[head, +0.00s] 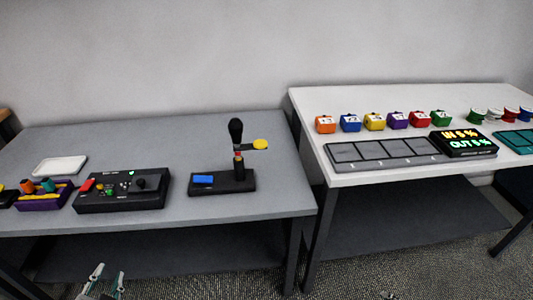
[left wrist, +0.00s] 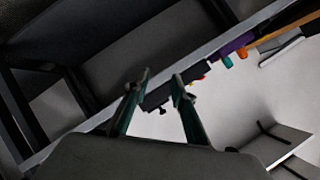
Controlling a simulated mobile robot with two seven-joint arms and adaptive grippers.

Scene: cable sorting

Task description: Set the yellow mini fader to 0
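A black control box (head: 122,192) sits on the grey table at the left, with small red, orange and green controls and a black knob on top. I cannot pick out a yellow mini fader or read its setting at this size. My left gripper (head: 106,272) is low in front of the table, below the box and apart from it. Its two fingers stand apart with nothing between them, as the left wrist view (left wrist: 160,80) also shows. Only a faint light bit at the bottom edge may be my right gripper (head: 389,295).
A black stand (head: 222,184) with a blue block, upright lever and yellow disc is right of the box. A purple tray (head: 40,203) and white dish (head: 60,167) are at left. A white table (head: 310,110) at right holds coloured blocks, grey panels and a lit display (head: 463,143).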

